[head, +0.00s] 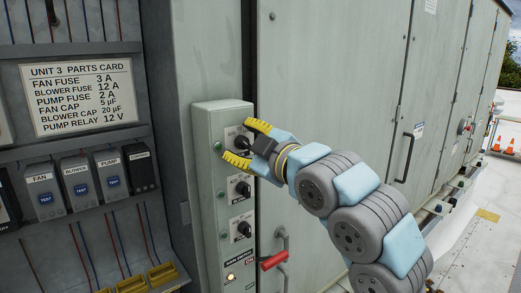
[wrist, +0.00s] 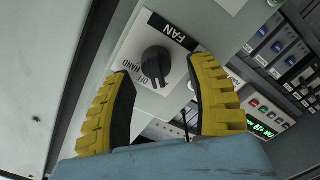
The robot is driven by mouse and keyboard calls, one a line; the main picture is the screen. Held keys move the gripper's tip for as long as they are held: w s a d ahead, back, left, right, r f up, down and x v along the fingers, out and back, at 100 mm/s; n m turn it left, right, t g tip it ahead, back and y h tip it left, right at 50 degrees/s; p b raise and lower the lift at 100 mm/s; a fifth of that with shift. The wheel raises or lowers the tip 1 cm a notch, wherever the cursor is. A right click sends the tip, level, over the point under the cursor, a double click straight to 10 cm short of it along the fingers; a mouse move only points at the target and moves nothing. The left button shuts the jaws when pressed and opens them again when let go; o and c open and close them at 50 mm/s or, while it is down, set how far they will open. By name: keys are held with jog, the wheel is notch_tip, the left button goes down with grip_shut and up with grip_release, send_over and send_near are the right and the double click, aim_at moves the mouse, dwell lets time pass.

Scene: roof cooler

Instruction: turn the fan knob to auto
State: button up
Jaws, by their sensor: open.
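The fan knob (wrist: 155,64) is black and round-bodied with a raised grip. It sits on a white plate with a black FAN label (wrist: 172,31), upside down in the wrist view. The words OFF and HAND show beside the knob; I cannot make out AUTO. My gripper (wrist: 164,68) has its two yellow fingers open, one on each side of the knob, with visible gaps in the picture. In the head view my gripper (head: 238,140) is at the top plate of the control box (head: 208,180), where the fingers partly cover the knob. Contact is not visible.
Two similar knobs, an upper one (head: 243,188) and a lower one (head: 243,229), sit below on the same box. A red handle (head: 274,261) is near its lower right. An open bay with a parts card (head: 83,95) and several modules is at left.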

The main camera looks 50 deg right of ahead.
jog(key=s+a, duration=0.1)
jog(key=s, duration=1)
jog(key=shift+s+a, duration=0.2)
jog(key=shift+a, duration=0.15)
dwell(0.4)
